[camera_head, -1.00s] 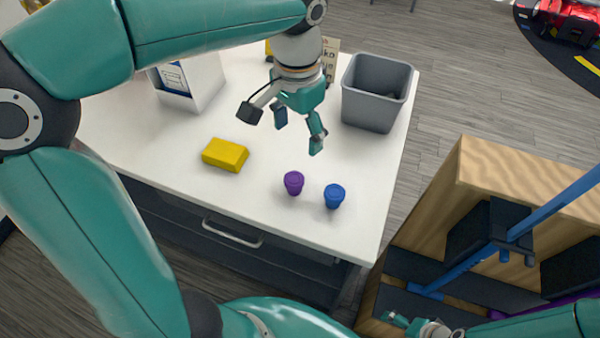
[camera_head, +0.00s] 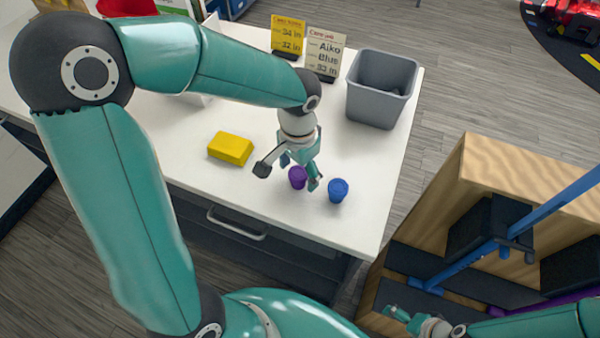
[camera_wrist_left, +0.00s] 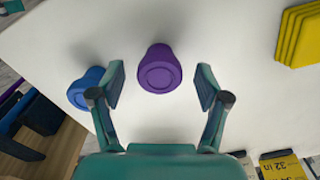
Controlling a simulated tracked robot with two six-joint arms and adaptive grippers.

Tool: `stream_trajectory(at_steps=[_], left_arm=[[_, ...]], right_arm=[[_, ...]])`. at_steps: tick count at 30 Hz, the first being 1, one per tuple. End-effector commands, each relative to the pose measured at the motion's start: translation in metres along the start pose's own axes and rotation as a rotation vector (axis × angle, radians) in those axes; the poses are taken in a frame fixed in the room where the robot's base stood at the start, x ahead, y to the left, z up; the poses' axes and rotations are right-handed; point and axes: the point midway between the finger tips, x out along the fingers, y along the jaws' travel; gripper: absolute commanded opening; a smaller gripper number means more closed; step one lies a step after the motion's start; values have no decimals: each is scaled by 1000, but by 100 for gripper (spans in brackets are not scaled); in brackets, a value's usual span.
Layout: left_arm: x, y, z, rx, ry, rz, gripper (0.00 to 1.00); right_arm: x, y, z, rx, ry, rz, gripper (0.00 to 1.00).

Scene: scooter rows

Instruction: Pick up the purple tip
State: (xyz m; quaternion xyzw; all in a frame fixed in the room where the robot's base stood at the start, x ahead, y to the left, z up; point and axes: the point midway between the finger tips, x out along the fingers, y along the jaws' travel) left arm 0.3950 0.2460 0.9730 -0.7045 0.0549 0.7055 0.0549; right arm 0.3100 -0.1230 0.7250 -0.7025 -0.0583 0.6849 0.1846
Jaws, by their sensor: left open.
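The purple tip (camera_head: 297,178) is a small purple cup-like piece standing on the white table. It also shows in the left wrist view (camera_wrist_left: 159,72), between the two fingers and apart from both. My left gripper (camera_head: 288,177) is open and empty, pointing down over the purple tip; one finger partly covers the tip in the head view. A similar blue tip (camera_head: 338,190) stands just to the right of it, and in the left wrist view (camera_wrist_left: 83,88) it lies outside the left-hand finger. My right gripper (camera_head: 405,320) is low at the bottom right, and its jaws are unclear.
A yellow block (camera_head: 230,148) lies left of the purple tip. A grey bin (camera_head: 382,88) stands at the table's back right. A yellow sign (camera_head: 287,37) and a cream sign (camera_head: 324,52) stand at the back. A wooden shelf unit (camera_head: 500,170) is right of the table.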

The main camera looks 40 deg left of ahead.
Motion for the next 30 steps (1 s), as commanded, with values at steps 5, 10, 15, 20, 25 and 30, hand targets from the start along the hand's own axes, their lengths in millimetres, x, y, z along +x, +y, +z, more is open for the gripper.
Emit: stream_trajectory(at_steps=[5,10,15,20,25,30], left_arm=[[8,0,0,0,0,2,76],[8,0,0,0,1,1,72],[8,0,0,0,1,1,44],[8,0,0,0,1,1,17],[8,0,0,0,1,1,13],[6,0,0,1,2,1,13]], right_arm=[[0,0,0,0,0,0,92],[0,0,0,0,0,0,92],[0,0,0,0,0,0,92],[0,0,0,0,0,0,92],[0,0,0,0,0,0,92],[0,0,0,0,0,0,92]])
